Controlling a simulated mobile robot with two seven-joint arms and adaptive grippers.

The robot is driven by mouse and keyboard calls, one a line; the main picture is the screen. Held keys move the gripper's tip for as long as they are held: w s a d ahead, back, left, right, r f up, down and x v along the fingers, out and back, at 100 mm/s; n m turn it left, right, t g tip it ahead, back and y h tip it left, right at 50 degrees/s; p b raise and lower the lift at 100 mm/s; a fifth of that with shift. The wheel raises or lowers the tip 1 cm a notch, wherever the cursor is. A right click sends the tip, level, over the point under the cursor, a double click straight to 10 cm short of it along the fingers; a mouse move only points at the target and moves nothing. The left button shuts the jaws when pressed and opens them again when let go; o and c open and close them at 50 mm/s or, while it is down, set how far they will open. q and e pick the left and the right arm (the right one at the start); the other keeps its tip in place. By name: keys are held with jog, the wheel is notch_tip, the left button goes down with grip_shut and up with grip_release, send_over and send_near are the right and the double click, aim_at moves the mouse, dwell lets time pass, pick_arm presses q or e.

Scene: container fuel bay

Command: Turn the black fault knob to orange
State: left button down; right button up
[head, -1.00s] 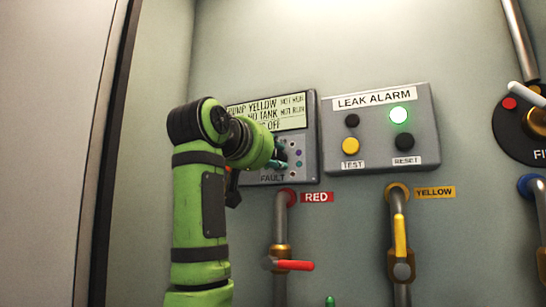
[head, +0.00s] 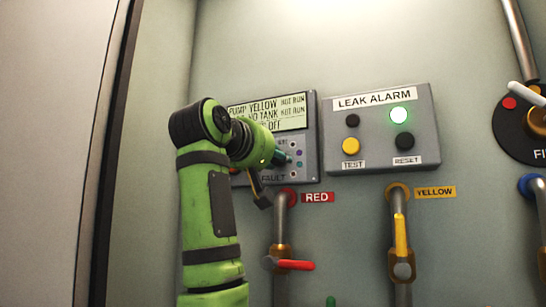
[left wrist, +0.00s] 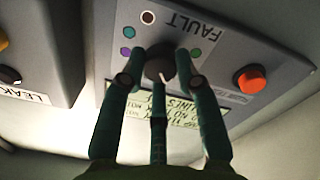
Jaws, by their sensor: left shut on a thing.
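The black fault knob (left wrist: 160,66) sits on the grey fault panel (left wrist: 225,42), which appears upside down in the left wrist view. Its white pointer mark faces the lower part of that picture. Small coloured dots ring it: brown (left wrist: 147,17), purple (left wrist: 129,31), and green (left wrist: 195,53) among them. I cannot make out an orange dot for certain. My left gripper (left wrist: 160,62) has its teal fingers closed around the knob. In the head view the left gripper (head: 283,158) is at the panel, and the arm hides the knob. My right gripper is not in view.
A red-orange button (left wrist: 250,80) sits beside the knob. The leak alarm box (head: 380,130), with a lit green lamp (head: 399,115), is just right of the panel. Red (head: 294,265) and yellow (head: 400,236) valve handles are on pipes below.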

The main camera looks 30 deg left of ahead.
pick_arm(q)
jog(key=shift+w+d+f+n, duration=0.1)
jog(key=shift+f+n, duration=0.05)
jog(key=shift+n, duration=3.25)
jog(key=c, duration=0.9)
grip_release()
jog(key=shift+d+p, duration=0.1)
jog(key=shift+p, duration=0.2)
jog(key=s, duration=1.2)
jog(key=shift+d, duration=0.25)
